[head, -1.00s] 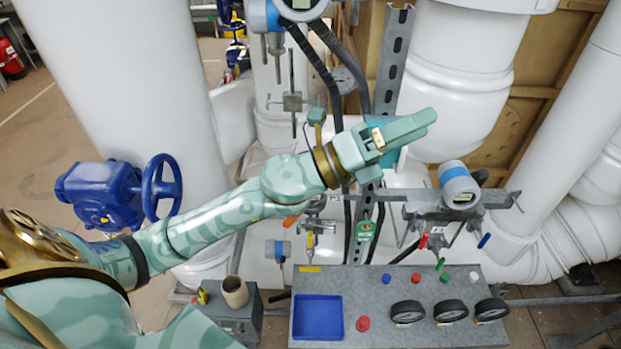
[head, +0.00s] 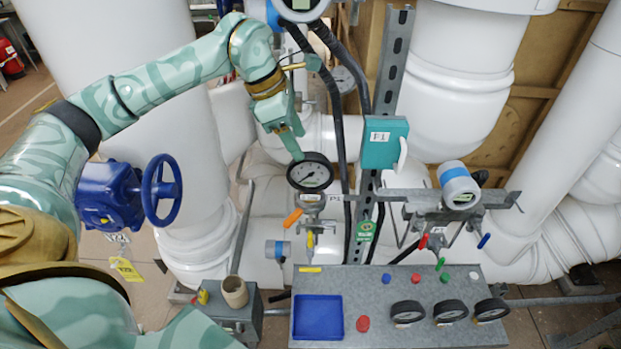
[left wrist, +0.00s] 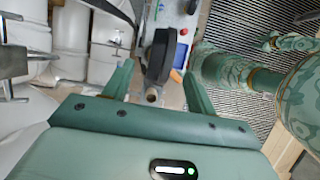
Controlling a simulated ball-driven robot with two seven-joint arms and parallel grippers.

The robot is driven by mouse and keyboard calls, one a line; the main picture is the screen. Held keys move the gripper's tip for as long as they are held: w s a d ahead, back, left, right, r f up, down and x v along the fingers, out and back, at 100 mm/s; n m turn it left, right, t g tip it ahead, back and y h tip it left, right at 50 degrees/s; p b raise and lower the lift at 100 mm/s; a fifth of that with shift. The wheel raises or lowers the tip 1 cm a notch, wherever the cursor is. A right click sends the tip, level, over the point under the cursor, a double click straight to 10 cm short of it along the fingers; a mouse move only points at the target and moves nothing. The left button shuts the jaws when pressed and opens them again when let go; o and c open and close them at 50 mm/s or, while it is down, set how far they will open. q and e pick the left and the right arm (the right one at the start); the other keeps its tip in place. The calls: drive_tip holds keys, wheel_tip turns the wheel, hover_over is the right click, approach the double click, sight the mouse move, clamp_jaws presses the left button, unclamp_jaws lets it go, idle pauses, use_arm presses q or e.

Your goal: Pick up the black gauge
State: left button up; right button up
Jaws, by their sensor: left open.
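A black-rimmed gauge with a white dial (head: 310,174) stands upright on a fitting beside the pipes, near the middle of the head view. My left gripper (head: 290,140) points down just above and behind it and is open. In the left wrist view the same black gauge (left wrist: 160,55) shows edge-on, between the two spread fingers (left wrist: 158,75) or just beyond them. I cannot tell whether a finger touches it. My right gripper is not in view.
The grey bench (head: 390,335) holds a blue tray (head: 318,317) and a red knob (head: 363,324). A teal box (head: 384,145) and black hoses (head: 338,110) stand close right of the gauge. A blue valve wheel (head: 161,190) is to the left.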

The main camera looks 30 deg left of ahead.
sight(314, 172)
use_arm(q)
drive_tip(key=x, duration=0.5)
drive_tip(key=p+x, duration=0.2)
drive_tip(key=x, duration=0.2)
drive_tip(key=shift+f, duration=0.25)
drive_tip(key=shift+d+f, duration=0.1)
drive_tip(key=shift+f, duration=0.15)
drive_tip(key=c, duration=1)
